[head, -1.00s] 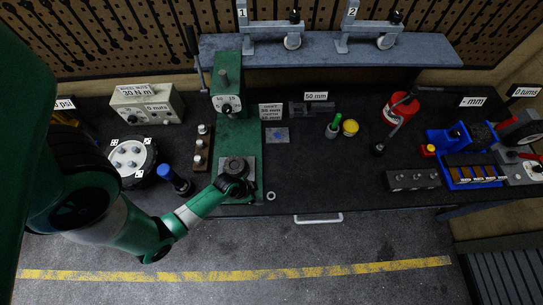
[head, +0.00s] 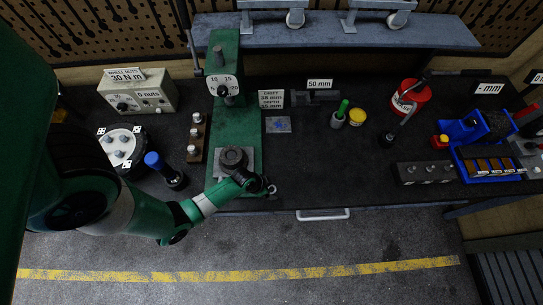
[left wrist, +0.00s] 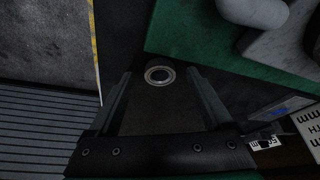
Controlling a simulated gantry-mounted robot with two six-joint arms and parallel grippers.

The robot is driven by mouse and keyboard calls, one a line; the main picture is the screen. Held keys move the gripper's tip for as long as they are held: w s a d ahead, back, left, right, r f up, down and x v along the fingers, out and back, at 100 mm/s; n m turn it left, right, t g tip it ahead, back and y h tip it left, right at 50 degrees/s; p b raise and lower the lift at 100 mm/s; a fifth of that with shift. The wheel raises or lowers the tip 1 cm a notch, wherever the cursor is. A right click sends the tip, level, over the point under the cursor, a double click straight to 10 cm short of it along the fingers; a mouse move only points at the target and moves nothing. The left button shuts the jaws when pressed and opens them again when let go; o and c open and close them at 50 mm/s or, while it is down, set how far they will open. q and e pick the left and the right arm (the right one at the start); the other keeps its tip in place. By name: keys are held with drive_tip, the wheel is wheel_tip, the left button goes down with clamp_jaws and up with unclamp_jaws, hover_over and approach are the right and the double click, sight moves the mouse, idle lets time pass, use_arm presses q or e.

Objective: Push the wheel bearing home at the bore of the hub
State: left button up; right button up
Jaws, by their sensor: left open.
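The wheel bearing, a small pale ring (head: 272,189), lies on the dark bench top just right of the green press base. The ring also shows in the left wrist view (left wrist: 159,84), between the two fingers. My left gripper (head: 262,186) is open and close to the ring, which is not gripped. Its open fingers (left wrist: 158,73) show on either side of the ring in the left wrist view. The hub (head: 233,158), a dark round part, sits on the grey plate of the green press (head: 234,120). The gripper partly covers the hub's lower right side. My right gripper is not in view.
A wooden block with several studs (head: 196,138) and a blue-capped tool (head: 166,170) stand left of the press. A small grey plate (head: 278,125) lies right of it. A drawer handle (head: 323,214) is on the front edge. The bench middle (head: 335,170) is clear.

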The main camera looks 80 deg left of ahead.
use_arm(q)
drive_tip(key=shift+f, duration=0.1)
drive_tip(key=shift+c, duration=0.3)
clamp_jaws()
